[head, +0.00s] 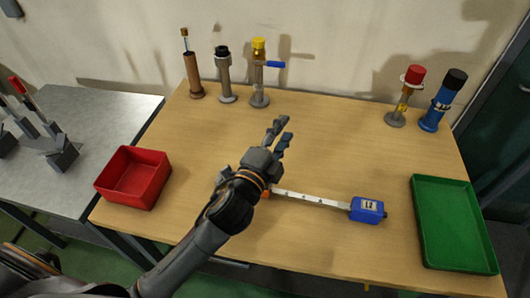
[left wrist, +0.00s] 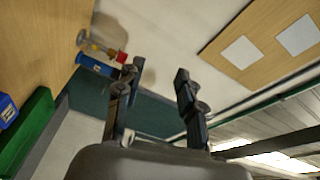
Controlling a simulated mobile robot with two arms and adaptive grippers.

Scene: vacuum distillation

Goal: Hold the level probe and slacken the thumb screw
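A pale, marked strip (head: 310,198) lies on the wooden table with a blue box (head: 367,209) at its right end; it may be the level probe. The box has a white label too small to read surely. The strip's left end, with an orange part, is partly hidden behind my left wrist. I cannot make out a thumb screw. My left gripper (head: 281,133) is above the table, beyond the strip, with its fingers apart and empty. In the left wrist view its two fingers (left wrist: 157,72) are also apart, with nothing between them. My right gripper is not in view.
A red bin (head: 134,178) stands at the table's left and a green tray (head: 455,222) at its right. Several upright cylinders, including a yellow-capped one (head: 259,75) and a blue one (head: 441,105), line the back. The middle right is clear.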

